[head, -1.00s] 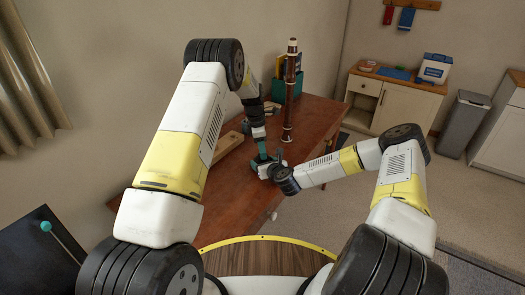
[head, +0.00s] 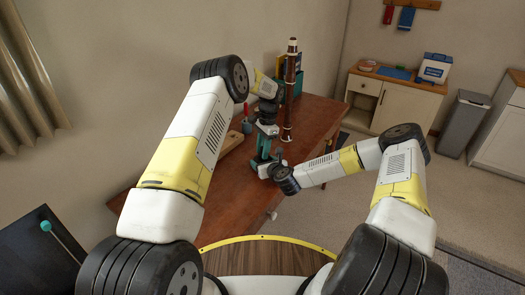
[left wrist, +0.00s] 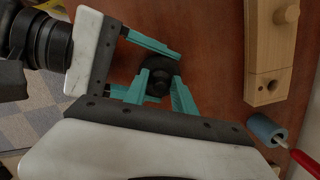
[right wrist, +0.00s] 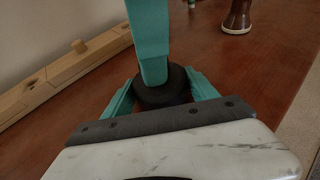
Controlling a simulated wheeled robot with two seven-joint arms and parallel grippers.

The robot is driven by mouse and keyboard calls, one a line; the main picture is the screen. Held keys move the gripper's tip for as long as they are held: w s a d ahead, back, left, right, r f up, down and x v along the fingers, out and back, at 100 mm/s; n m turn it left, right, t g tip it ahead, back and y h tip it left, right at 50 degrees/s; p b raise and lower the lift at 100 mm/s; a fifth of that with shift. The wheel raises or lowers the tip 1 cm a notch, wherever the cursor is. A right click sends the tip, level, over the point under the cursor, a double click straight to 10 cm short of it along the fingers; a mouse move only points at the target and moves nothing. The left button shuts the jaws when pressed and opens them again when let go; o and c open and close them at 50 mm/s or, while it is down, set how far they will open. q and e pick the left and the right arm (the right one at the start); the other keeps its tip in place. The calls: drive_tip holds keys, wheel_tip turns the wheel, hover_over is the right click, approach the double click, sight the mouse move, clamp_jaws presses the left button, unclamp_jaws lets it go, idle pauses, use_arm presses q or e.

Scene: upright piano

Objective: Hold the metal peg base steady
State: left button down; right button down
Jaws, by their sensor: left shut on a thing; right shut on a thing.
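The metal peg base is a dark round piece on the brown table, at the centre of the left wrist view (left wrist: 157,86) and between my right fingers in the right wrist view (right wrist: 163,88). My right gripper (right wrist: 160,96) comes in low from the side and is shut on it. My left gripper (left wrist: 162,84) points down from above, its teal fingers on either side of the dark piece, shut on it. One left finger crosses in front of the base in the right wrist view. In the head view both grippers meet near the table's front edge, hiding the base.
A tall dark-brown woodwind tube (head: 289,95) stands upright just behind the grippers. A pale wooden bar with a knob (left wrist: 263,60) lies to the side. Near it are a blue cylinder (left wrist: 264,127) and a red-handled tool (left wrist: 304,160).

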use_arm(q)
drive_tip(key=m+t, duration=0.1)
drive_tip(key=m, duration=0.4)
drive_tip(key=shift+m, duration=0.4)
drive_tip(key=m, duration=0.2)
drive_tip(key=shift+a+m, duration=0.1)
drive_tip(key=shift+m, duration=0.3)
drive_tip(key=m+t, duration=0.1)
drive_tip(key=m, duration=0.7)
drive_tip(key=shift+h, duration=0.3)
drive_tip(key=m, duration=0.4)
drive_tip(key=shift+m+t+h, duration=0.3)
drive_tip(key=m, duration=0.4)
drive_tip(key=shift+f+m+h, duration=0.1)
drive_tip(key=shift+m+h, duration=0.2)
drive_tip(key=shift+m, duration=1)
drive_tip(key=m, duration=0.3)
drive_tip(key=shift+s+d+f+h, duration=0.2)
drive_tip(key=shift+s+f+h, duration=0.1)
drive_tip(key=shift+h, duration=0.1)
drive_tip(key=shift+w+r+m, duration=0.2)
drive_tip(key=shift+r+m, duration=0.05)
drive_tip(key=shift+m, duration=0.65)
